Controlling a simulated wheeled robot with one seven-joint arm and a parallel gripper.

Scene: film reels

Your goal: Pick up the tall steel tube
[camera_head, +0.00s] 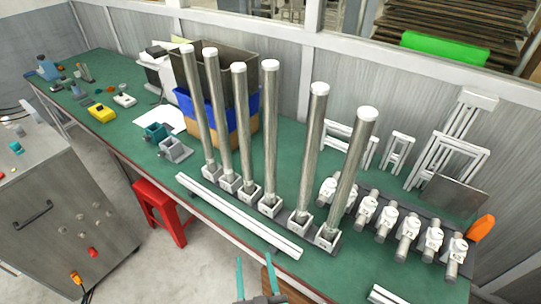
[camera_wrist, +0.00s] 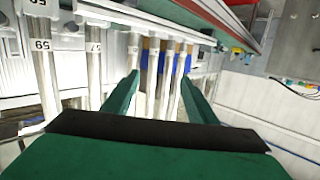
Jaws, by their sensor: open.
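Several tall steel tubes with white caps stand in a row on the green bench, each in a small square base. They include a leftmost tube (camera_head: 196,110), a middle tube (camera_head: 270,130) and a rightmost tube (camera_head: 350,170). Which one the task means I cannot tell. My gripper (camera_head: 254,259) is open at the bottom of the head view, in front of the bench edge and apart from the tubes. In the wrist view my green fingers (camera_wrist: 160,79) are spread, with nothing visibly held. Tubes show ahead there, including a numbered one at the left (camera_wrist: 45,75).
A long white rail (camera_head: 235,213) lies along the bench front before the tube bases. White clamp-like parts (camera_head: 407,235) stand to the right. A blue bin (camera_head: 212,112) is behind the tubes. A red stool (camera_head: 160,212) stands below the bench edge.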

